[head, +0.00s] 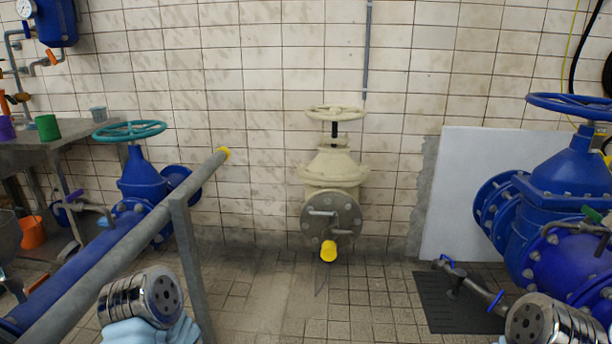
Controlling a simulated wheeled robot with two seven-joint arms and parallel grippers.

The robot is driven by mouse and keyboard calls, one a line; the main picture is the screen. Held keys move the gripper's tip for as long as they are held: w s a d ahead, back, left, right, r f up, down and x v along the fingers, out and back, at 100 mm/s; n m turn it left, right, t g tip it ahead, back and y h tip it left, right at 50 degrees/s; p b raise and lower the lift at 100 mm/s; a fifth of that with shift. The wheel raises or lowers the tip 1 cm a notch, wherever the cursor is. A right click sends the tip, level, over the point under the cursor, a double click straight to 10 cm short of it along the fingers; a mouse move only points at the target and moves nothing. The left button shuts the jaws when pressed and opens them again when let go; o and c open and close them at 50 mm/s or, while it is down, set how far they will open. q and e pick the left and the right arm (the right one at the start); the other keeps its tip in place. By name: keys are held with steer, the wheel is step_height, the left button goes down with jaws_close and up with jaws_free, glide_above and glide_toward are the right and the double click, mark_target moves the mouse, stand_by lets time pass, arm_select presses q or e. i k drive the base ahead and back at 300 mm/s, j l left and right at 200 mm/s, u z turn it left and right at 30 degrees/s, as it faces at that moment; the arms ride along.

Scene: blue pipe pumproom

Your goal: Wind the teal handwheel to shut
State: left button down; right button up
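The teal handwheel (129,131) sits level on top of a blue gate valve (143,183) at the left, behind a grey handrail. The wheel's rim and spokes are in plain view. Its open or shut position cannot be read from here. Metal-and-pale-blue parts of my own arms show at the bottom left and bottom right edges. Neither gripper's fingers can be seen, and nothing of mine touches the wheel.
A grey handrail (124,250) slants between me and the blue pipe. A cream valve with a cream handwheel (335,113) stands mid-wall. A large blue valve with a blue handwheel (572,106) stands right. A steel table (75,131) is far left. The middle floor is clear.

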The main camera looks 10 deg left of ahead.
mark_target(131, 132)
steer(key=i+j+z, duration=0.1)
steer(key=i+z, duration=0.35)
steer(key=i, duration=0.75)
steer(key=i+l+u, duration=0.1)
steer(key=i+u, duration=0.25)
steer(key=i+l+u, duration=0.35)
steer(key=i+j, duration=0.05)
steer(key=j, duration=0.05)
